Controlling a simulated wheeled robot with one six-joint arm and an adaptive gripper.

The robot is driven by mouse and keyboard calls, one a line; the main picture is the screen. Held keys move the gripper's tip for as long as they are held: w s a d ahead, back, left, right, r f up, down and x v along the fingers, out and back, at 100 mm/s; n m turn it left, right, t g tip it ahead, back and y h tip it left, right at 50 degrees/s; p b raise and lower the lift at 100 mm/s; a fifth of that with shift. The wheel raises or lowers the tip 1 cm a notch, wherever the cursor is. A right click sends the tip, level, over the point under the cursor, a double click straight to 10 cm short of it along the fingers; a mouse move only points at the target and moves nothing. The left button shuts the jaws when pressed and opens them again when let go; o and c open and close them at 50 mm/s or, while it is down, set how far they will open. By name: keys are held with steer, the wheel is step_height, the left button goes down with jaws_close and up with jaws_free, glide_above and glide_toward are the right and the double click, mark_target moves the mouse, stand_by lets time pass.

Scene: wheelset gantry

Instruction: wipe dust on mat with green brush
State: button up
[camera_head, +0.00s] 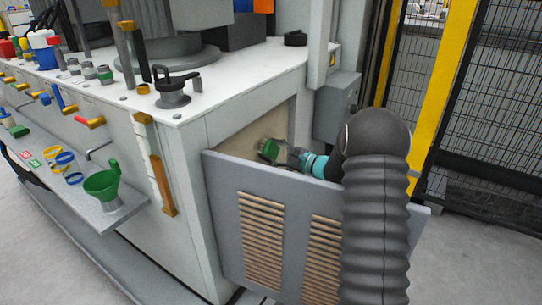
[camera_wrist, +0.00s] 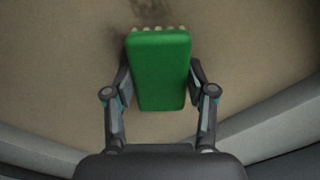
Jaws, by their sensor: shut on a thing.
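My gripper (camera_head: 295,158) is shut on the green brush (camera_head: 269,149), inside the open cabinet behind the grey louvred panel. In the wrist view the green brush (camera_wrist: 160,70) sits between the two fingers, its pale bristle tips showing at the far edge. The tan mat (camera_wrist: 70,60) fills most of the wrist view beneath the brush; part of it shows in the head view (camera_head: 238,146). A dark dust patch (camera_wrist: 150,12) lies on the mat just beyond the bristles, with a fainter smudge to the left. I cannot tell whether the bristles touch the mat.
The louvred panel (camera_head: 285,235) stands in front of the opening, close under my arm. A grey box (camera_head: 337,105) is on the right, near a yellow post (camera_head: 441,80) and mesh fence. A side shelf at left holds a green funnel (camera_head: 102,182).

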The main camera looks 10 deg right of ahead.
mark_target(253, 155)
steer(key=shift+w+r, duration=0.1)
steer(key=shift+w, duration=0.05)
steer(key=shift+r, duration=0.65)
steer(key=shift+s+a+f+b, duration=0.1)
steer(key=shift+s+a+b, duration=0.2)
steer(key=shift+s, duration=0.1)
steer(key=shift+s+a+b, duration=1.6)
steer(key=shift+s+a, duration=0.5)
steer(key=shift+a, duration=0.05)
steer(key=shift+s+a, duration=0.15)
steer(key=shift+r, duration=0.75)
steer(key=shift+w+d, duration=2.2)
steer(key=shift+w, duration=0.1)
steer(key=shift+w+d, duration=0.35)
steer(key=shift+w, duration=0.1)
steer(key=shift+c, duration=0.5)
